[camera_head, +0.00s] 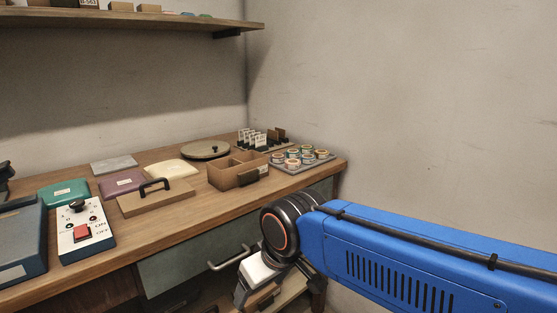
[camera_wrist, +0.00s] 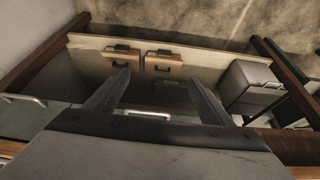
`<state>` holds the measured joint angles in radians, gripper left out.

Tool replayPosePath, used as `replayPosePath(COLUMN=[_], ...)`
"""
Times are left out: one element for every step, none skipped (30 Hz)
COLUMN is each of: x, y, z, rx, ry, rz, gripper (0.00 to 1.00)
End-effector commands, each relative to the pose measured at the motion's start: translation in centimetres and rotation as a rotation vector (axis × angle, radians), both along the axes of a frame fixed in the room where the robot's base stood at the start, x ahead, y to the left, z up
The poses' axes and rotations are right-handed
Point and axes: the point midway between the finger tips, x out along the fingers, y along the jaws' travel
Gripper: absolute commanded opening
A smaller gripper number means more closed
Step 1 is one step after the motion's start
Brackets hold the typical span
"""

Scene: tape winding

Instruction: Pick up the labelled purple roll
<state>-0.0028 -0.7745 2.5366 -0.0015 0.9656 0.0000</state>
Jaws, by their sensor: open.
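A tray (camera_head: 281,167) at the right end of the workbench holds several small rolls (camera_head: 293,154) with coloured rims. They are too small to read labels or to pick out a purple one. A flat purple pack (camera_head: 122,184) with a pale label lies further left on the bench; it does not look like a roll. My gripper (camera_head: 246,296) hangs in front of the bench, below its top, pointing down, apart from the rolls. In the wrist view my gripper (camera_wrist: 157,78) is open, with nothing between its fingers. No roll shows in that view.
A cardboard box (camera_head: 229,178) and card holders (camera_head: 266,140) stand close to the tray. A control box with a red button (camera_head: 82,232) is at left. A drawer handle (camera_head: 229,262) juts out near my gripper. Two tan cases (camera_wrist: 163,65) lie below.

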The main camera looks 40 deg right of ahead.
Motion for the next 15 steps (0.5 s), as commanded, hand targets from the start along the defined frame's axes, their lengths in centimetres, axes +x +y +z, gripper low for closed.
replayPosePath(x=[0.0,0.0,0.0,0.0,0.1,0.3,0.5,0.9,1.5,2.1,2.7,3.8,4.7,5.6,6.8], y=[0.0,0.0,0.0,0.0,0.0,-0.1,-0.2,-0.4,-0.6,-0.9,-1.2,-1.8,-2.2,-2.7,-3.4], z=[0.0,0.0,0.0,0.0,0.1,0.3,0.6,1.0,1.7,2.5,3.2,4.5,5.5,6.5,7.9], rx=[0.0,0.0,0.0,0.0,0.0,0.0,-0.001,0.0,-0.001,-0.002,-0.004,-0.005,-0.007,-0.007,-0.01], ry=[0.0,0.0,0.0,0.0,0.0,0.0,0.0,-0.001,0.0,-0.001,0.0,-0.002,-0.002,-0.004,-0.005], rz=[0.0,0.0,0.0,0.0,-0.002,-0.007,-0.013,-0.022,-0.038,-0.053,-0.071,-0.1,-0.124,-0.149,-0.184], gripper=[0.75,0.75,0.73,0.66,0.59,0.5,0.5,0.5,0.5,0.5,0.5,0.5,0.5,0.5,0.5])
